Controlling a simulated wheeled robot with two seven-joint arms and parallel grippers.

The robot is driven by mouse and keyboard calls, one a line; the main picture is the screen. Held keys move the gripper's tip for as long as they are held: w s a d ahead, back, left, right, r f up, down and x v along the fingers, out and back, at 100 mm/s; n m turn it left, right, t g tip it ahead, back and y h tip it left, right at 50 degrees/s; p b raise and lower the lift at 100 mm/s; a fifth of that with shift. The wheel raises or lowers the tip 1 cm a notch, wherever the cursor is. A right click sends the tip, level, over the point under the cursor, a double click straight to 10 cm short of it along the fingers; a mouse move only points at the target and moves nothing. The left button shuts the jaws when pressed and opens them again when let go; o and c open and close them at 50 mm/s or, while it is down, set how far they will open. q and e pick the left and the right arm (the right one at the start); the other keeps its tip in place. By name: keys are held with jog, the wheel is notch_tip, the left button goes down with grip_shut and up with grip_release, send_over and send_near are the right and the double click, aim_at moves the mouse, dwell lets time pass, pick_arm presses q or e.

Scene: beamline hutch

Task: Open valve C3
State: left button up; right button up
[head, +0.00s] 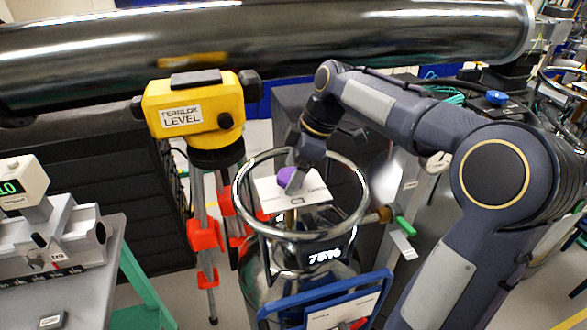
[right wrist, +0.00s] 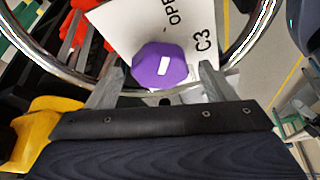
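Valve C3's purple knob (head: 287,175) sits on a white plate (head: 308,188) inside the metal ring (head: 361,208) on top of a cylinder-like vessel. In the right wrist view the purple knob (right wrist: 159,66) has a white mark, and the plate (right wrist: 122,22) reads "C3" and part of "OPEN". My right gripper (head: 297,180) reaches down into the ring at the knob. In the right wrist view my right gripper (right wrist: 161,72) is open, with one finger on each side of the knob and a visible gap on both sides. My left gripper is not in view.
A yellow level (head: 195,106) on a tripod with red clamps stands left of the vessel. A large shiny pipe (head: 270,45) crosses behind. A blue frame (head: 325,298) is in front of the vessel, and a green-handled valve (head: 404,226) is to its right. A grey bench (head: 80,285) is at left.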

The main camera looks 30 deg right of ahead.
jog(key=v, duration=0.8)
jog(key=shift+f, duration=0.1)
dwell(0.4)
jog(key=s+a+f+m+t, duration=0.1)
jog(key=s+a+f+m, duration=0.4)
jog(key=s, duration=0.5)
jog(key=s+a+f+m+t, duration=0.2)
jog(key=s+a+f+m, duration=0.3)
jog(key=s+f+m, duration=0.3)
notch_tip(320, 180, down, 2)
jog(key=shift+s+a, duration=0.25)
jog(key=shift+s, duration=0.9)
jog(key=shift+s+a+f+m, duration=0.1)
jog(key=shift+f+m, duration=0.1)
jog(key=shift+m, duration=0.2)
jog(key=shift+c, duration=0.2)
